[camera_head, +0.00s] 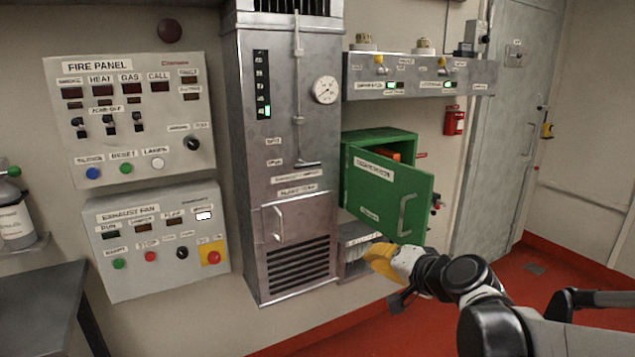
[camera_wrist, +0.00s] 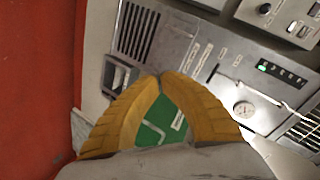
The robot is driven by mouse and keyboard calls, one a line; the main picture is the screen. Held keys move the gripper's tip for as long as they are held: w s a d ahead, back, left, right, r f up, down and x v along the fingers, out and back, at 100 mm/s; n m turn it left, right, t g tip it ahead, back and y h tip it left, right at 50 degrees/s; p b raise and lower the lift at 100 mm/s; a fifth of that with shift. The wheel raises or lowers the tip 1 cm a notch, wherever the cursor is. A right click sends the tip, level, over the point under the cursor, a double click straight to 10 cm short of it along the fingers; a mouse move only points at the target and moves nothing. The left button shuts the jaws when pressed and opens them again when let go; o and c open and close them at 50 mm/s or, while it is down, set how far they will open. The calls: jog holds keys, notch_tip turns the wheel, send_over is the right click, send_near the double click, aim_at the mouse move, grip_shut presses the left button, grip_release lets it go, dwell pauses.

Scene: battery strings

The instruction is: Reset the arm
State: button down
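My gripper (camera_head: 372,258) has yellow fingers and is at the end of my arm, below the green cabinet's door in the head view. In the wrist view, the fingertips of my gripper (camera_wrist: 159,77) meet, with nothing seen between them. The green cabinet (camera_head: 378,138) is on the wall, and its labelled door (camera_head: 385,193) stands open with a pale handle. Something orange shows inside the cabinet, partly hidden by the door. In the wrist view, the green door (camera_wrist: 165,122) shows in the gap between the curved fingers.
A tall grey metal cabinet (camera_head: 284,100) with a gauge stands left of the green one. The fire panel (camera_head: 135,130) and exhaust fan panel (camera_head: 158,272) are further left. A small grey shelf box (camera_head: 358,238) is close behind my gripper. Red floor (camera_head: 335,342) lies below.

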jog(key=s+d+f+n+g+h, duration=0.1)
jog(key=s+d+f+n+h, duration=0.1)
jog(key=s, duration=0.6)
jog(key=s+d+f+n+g+h, duration=0.1)
jog(key=s+f+n+g+h, duration=0.1)
jog(key=s, duration=0.6)
jog(key=s+d+f+n+g+h, duration=0.1)
jog(key=s+d+f+n+g, duration=0.1)
jog(key=s, duration=0.7)
jog(key=shift+d+f+n+h, duration=0.3)
jog(key=shift+f+h, duration=0.1)
jog(key=shift+f, duration=0.15)
